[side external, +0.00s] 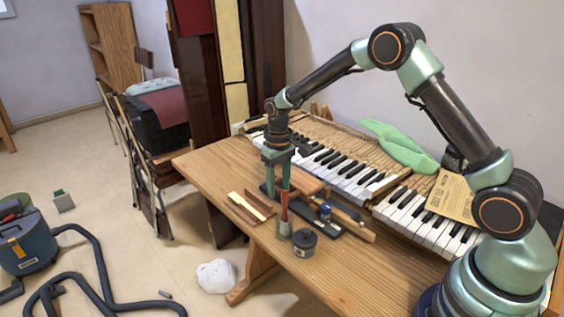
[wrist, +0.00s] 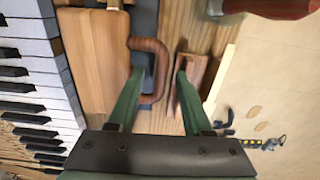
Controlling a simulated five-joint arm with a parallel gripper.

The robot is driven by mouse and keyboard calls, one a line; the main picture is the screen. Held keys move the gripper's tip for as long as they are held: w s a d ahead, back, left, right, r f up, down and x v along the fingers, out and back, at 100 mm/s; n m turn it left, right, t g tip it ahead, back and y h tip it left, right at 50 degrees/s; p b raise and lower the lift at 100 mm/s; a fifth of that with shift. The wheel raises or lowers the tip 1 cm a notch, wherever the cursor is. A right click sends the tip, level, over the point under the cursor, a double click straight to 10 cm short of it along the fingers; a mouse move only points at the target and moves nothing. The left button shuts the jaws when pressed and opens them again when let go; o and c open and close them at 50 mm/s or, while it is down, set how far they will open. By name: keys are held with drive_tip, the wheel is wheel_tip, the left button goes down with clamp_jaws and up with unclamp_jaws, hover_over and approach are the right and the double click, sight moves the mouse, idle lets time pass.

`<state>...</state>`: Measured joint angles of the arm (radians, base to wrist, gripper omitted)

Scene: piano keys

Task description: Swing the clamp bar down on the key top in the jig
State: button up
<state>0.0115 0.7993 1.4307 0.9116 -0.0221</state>
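The jig is a dark flat base (side external: 350,227) on the wooden table in the side view, running under my gripper; part of it shows at the top of the wrist view (wrist: 146,18). A brown U-shaped bar (wrist: 164,55), which looks like the clamp bar, stands over the jig in the wrist view. My gripper (wrist: 160,74) has its two green fingers apart, with one side of the bar between them; I cannot tell whether either finger touches it. In the side view my gripper (side external: 276,186) points down just above the jig. I cannot make out the key top.
Piano keys (side external: 345,172) lie along the back. A wooden block (wrist: 95,60) sits left of the jig in the wrist view. The front right table is clear.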

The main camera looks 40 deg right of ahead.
drive_tip(key=shift+r, duration=0.1)
idle(0.3)
drive_tip(key=shift+r, duration=2.95)
drive_tip(key=shift+r, duration=0.1)
drive_tip(key=s+r+t, duration=0.4)
drive_tip(key=s+r, duration=1)
drive_tip(key=r, duration=0.1)
drive_tip(key=s+f+t, duration=0.1)
drive_tip(key=s, duration=0.6)
drive_tip(key=shift+a+t, duration=0.3)
idle(2.1)
